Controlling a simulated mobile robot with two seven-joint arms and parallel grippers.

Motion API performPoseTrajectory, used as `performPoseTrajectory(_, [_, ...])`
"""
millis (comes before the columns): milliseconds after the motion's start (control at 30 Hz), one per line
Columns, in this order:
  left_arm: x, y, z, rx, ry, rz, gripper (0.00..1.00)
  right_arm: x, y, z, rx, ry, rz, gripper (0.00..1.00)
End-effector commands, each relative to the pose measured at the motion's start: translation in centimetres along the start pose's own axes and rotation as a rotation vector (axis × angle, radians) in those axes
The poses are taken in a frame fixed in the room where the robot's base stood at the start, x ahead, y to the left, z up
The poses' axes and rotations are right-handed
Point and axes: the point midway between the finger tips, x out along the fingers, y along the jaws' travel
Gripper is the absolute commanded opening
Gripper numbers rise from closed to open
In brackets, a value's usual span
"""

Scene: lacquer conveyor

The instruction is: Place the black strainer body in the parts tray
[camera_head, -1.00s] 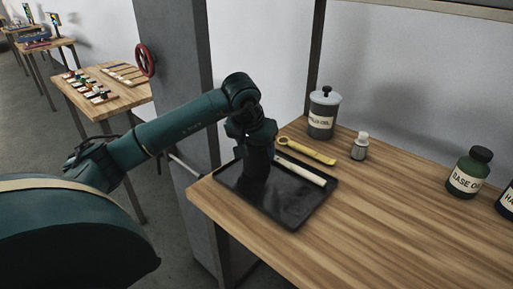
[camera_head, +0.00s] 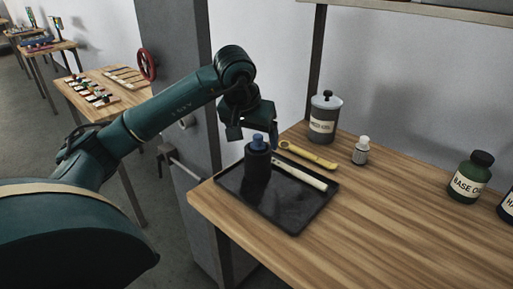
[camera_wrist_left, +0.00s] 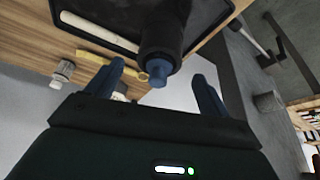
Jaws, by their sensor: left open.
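The black strainer body (camera_head: 257,170), a dark cylinder with a blue top, stands upright in the black parts tray (camera_head: 290,222), near its back left part. It also shows in the left wrist view (camera_wrist_left: 162,40), its blue end toward the fingers. My left gripper (camera_head: 256,140) is open and raised just above the strainer body. In the left wrist view its two blue fingers (camera_wrist_left: 160,82) are spread, with nothing held between them. My right gripper is not in view.
A cream-handled tool (camera_head: 302,175) lies in the tray beside the strainer body. A yellow tool (camera_head: 308,154) lies behind the tray. A grey canister (camera_head: 324,118), a small capped bottle (camera_head: 361,151) and a green bottle (camera_head: 468,178) stand on the wooden table. The front middle table is clear.

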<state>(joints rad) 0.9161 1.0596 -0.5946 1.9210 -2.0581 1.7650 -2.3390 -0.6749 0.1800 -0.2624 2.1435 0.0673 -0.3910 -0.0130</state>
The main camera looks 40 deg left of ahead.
Motion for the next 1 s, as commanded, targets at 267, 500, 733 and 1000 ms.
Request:
performPoseTrajectory(267, [-4.5, 0.0, -0.1, 0.0, 0.002, 0.0, 0.8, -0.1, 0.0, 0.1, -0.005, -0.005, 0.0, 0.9])
performPoseTrajectory(500, [-5.3, 0.0, 0.0, 0.0, -0.001, 0.0, 0.8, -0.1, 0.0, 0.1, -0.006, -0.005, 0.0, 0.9])
performPoseTrajectory(733, [-5.3, 0.0, 0.0, 0.0, -0.001, 0.0, 0.8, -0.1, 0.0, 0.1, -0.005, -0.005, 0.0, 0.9])
performPoseTrajectory(1000, [-5.3, 0.0, 0.0, 0.0, -0.001, 0.0, 0.8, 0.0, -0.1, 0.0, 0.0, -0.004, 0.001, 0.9])
